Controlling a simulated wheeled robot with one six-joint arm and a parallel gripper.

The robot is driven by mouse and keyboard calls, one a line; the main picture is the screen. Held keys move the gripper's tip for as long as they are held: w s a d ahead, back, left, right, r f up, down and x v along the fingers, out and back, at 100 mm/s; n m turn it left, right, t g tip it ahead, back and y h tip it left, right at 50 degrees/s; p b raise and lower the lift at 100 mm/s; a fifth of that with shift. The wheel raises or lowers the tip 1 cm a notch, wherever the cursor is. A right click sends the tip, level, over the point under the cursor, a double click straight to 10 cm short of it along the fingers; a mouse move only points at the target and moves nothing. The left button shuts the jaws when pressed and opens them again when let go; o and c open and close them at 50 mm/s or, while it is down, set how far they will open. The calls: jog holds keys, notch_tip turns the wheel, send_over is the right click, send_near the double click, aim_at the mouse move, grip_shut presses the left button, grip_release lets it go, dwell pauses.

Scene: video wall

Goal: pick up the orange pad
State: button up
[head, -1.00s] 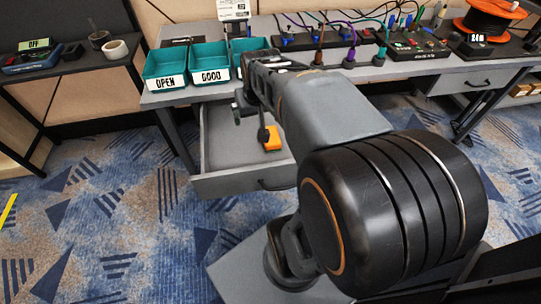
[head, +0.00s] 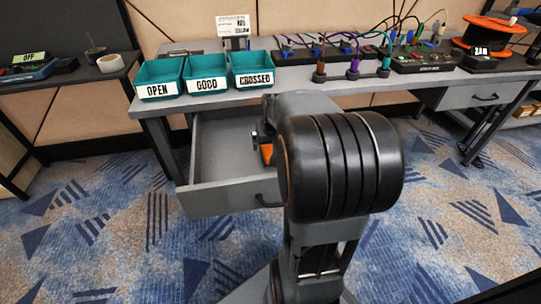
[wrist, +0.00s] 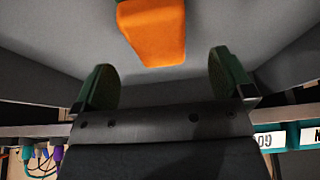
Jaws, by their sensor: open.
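The orange pad (head: 267,153) lies in the open drawer (head: 207,190), partly hidden behind my arm in the head view. In the wrist view the orange pad (wrist: 153,34) is at the top middle, beyond the fingertips, with a dark green part at its upper end. My gripper (wrist: 165,78) is open, with its two dark pads spread apart and nothing between them. In the head view my gripper is mostly hidden by my arm; a dark finger part shows beside the pad.
Teal bins marked OPEN (head: 158,78), GOOD (head: 206,73) and CROSSED (head: 252,69) stand on the bench above the drawer. A strip with coloured plugs and cables (head: 325,48) and an orange spool (head: 495,28) are to the right. The drawer walls surround the pad.

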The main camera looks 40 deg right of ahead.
aim_at(271, 148)
jog(key=shift+b+x, duration=1.45)
jog(key=shift+x, duration=1.45)
jog(key=shift+f, duration=0.15)
jog(key=c, duration=1.1)
notch_tip(271, 148, up, 4)
jog(key=shift+s+r+p, duration=0.1)
jog(key=shift+p, duration=0.8)
jog(key=s+r+p, duration=0.1)
jog(key=s+r, duration=0.1)
jog(key=s+d+r+p, duration=0.1)
jog(key=s+r, duration=0.1)
jog(key=r, duration=0.1)
jog(key=shift+s, duration=0.1)
jog(key=s+r+p, duration=0.1)
jog(key=s, duration=0.2)
jog(key=s+d+r+p, duration=0.1)
jog(key=s, duration=0.2)
jog(key=s+r+p, duration=0.1)
jog(key=s+r, duration=0.1)
jog(key=s, duration=0.1)
jog(key=shift+s+d+r, duration=0.1)
jog(key=shift+s+d, duration=0.1)
jog(key=shift+s, duration=0.1)
